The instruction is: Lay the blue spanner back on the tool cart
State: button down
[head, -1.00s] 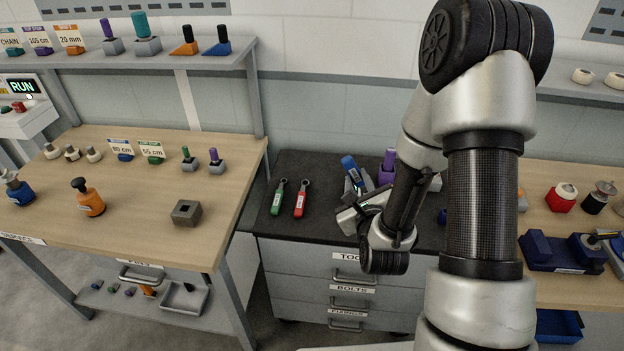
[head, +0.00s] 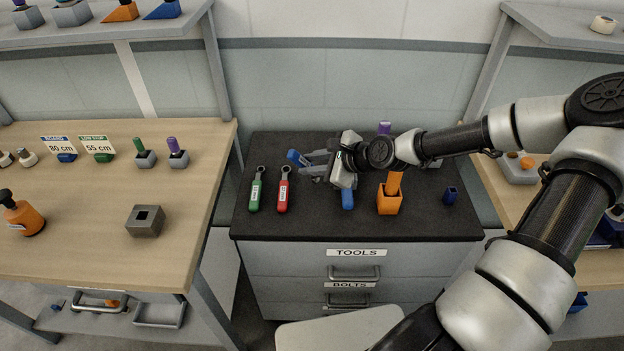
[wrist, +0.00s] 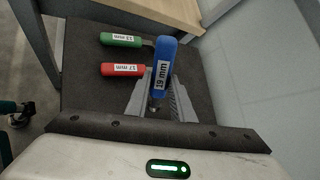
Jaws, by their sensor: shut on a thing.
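The blue spanner, labelled 19 mm in the wrist view (wrist: 163,68), is held between the fingers of my gripper (head: 316,166). Its blue handle (head: 294,156) shows past the fingertips in the head view, pointing left. Its metal end is mostly hidden between the fingers. My gripper is shut on it and is over the dark top of the tool cart (head: 300,226); I cannot tell whether the spanner touches the top. A red spanner (head: 283,190) and a green spanner (head: 256,190) lie side by side on the cart, left of my gripper.
An orange block piece (head: 389,202) and a small dark blue block (head: 450,195) stand on the cart's right part. Another blue piece (head: 347,198) shows below my gripper. A wooden bench (head: 90,220) is at left. The cart's front strip is bare.

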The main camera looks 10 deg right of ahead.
jog(key=s+d+r+n+g+h+b, duration=0.1)
jog(key=s+r+n+g+h+b, duration=0.2)
jog(key=n, duration=0.7)
jog(key=s+d+r+n+g+h+b, duration=0.1)
jog(key=s+n+g+h+b, duration=0.1)
jog(key=s+n+g+b, duration=0.5)
jog(key=w+f+n+t, duration=0.1)
jog(key=w+f+n, duration=0.1)
jog(key=w, duration=0.1)
jog(key=w+d+f+n+t+h+p, duration=0.1)
jog(key=w+f+n+t, duration=0.1)
jog(key=w+f, duration=0.1)
jog(key=w+d+f+n+t+p, duration=0.1)
jog(key=w+f+n, duration=0.1)
jog(key=w, duration=0.3)
jog(key=shift+d+f+t+h, duration=0.1)
jog(key=shift+f+t+h, duration=0.2)
jog(key=shift+f+t, duration=0.15)
notch_tip(320, 180, down, 4)
jog(key=shift+f+b, duration=0.1)
jog(key=shift+b, duration=0.35)
